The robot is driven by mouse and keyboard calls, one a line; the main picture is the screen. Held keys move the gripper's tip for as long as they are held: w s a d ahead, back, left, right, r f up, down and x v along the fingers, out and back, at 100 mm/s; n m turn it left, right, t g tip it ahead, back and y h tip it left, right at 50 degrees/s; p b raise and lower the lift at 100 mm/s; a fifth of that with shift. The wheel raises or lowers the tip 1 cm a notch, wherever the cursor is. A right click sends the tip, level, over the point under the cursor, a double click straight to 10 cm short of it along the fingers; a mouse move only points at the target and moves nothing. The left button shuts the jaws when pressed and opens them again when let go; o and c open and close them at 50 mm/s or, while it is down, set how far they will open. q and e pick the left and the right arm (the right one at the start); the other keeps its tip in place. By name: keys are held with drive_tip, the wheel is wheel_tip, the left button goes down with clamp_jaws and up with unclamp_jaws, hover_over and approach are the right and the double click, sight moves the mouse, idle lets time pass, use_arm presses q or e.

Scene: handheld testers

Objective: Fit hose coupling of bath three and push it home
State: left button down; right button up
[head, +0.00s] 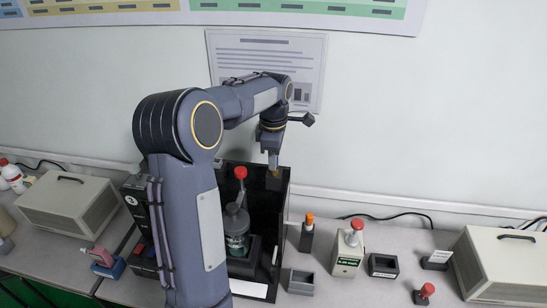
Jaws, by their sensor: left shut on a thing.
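My left gripper (273,163) points down over the back right part of an open black box (284,212). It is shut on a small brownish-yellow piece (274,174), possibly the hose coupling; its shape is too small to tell. The piece is in front of the box's dark inner wall, and I cannot tell whether it touches anything. Inside the box stands a grey-green device (237,222) with a red-balled lever (240,173), left of and below the gripper. My left arm hides the box's left side. No label reading bath three can be made out. My right gripper is not in view.
Right of the box stand an orange-topped piece (307,234), a red-knobbed tester (347,250), a grey holder (301,282) and a black holder (383,266). Beige cases stand at left (68,208) and right (510,262). A wall is close behind.

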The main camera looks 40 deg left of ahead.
use_arm(q)
drive_tip(key=c, duration=1.2)
unclamp_jaws()
drive_tip(key=shift+c, duration=0.2)
drive_tip(key=shift+r, duration=0.1)
wheel_tip(320, 180, up, 7)
drive_tip(key=shift+r, duration=0.3)
drive_tip(key=shift+d, duration=0.1)
